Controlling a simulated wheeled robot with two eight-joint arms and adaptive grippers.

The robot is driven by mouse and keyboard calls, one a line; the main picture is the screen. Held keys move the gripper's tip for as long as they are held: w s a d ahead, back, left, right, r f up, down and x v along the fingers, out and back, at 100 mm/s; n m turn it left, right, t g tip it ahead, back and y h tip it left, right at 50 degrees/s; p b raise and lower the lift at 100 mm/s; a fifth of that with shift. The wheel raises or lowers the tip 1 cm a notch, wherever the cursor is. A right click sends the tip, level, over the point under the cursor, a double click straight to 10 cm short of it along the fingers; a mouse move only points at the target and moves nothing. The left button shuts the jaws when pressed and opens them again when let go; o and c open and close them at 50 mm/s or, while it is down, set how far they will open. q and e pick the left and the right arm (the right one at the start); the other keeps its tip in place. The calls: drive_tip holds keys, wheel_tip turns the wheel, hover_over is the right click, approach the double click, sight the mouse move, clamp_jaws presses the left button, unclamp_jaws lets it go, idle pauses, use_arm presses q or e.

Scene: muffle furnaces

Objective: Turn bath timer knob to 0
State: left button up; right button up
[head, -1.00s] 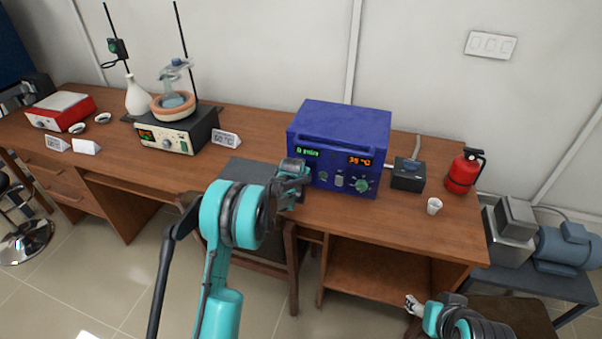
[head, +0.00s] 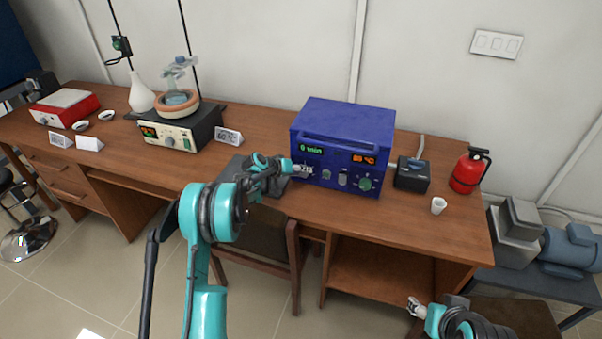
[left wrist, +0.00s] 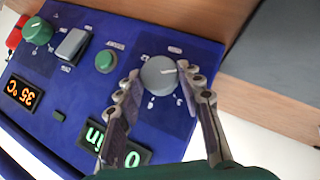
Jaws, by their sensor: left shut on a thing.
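The blue bath (head: 345,118) stands on the wooden desk. Its green timer display (head: 311,150) seems to read 0 min, and the 0 shows in the left wrist view (left wrist: 128,158). An orange 35 °C display (left wrist: 22,93) is beside it. The grey timer knob (left wrist: 158,76) has a white pointer mark. My left gripper (left wrist: 157,72) is shut on this knob, one finger on each side; it hides the knob in the head view (head: 303,170). My right gripper (head: 415,306) hangs by the desk's front right, too small to read.
Also on the panel are a green knob (left wrist: 37,30), a grey rocker switch (left wrist: 72,43) and a green button (left wrist: 105,61). A black box (head: 412,174), white cup (head: 438,205) and red extinguisher (head: 467,171) stand to the right. A dark flat plate (head: 232,168) lies left of the bath.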

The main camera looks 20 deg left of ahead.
use_arm(q)
drive_tip(key=shift+f, duration=0.1)
idle(0.4)
drive_tip(key=o, duration=1.2)
drive_tip(key=shift+c, duration=0.2)
drive_tip(key=v, duration=1.2)
drive_tip(key=shift+a, duration=0.15)
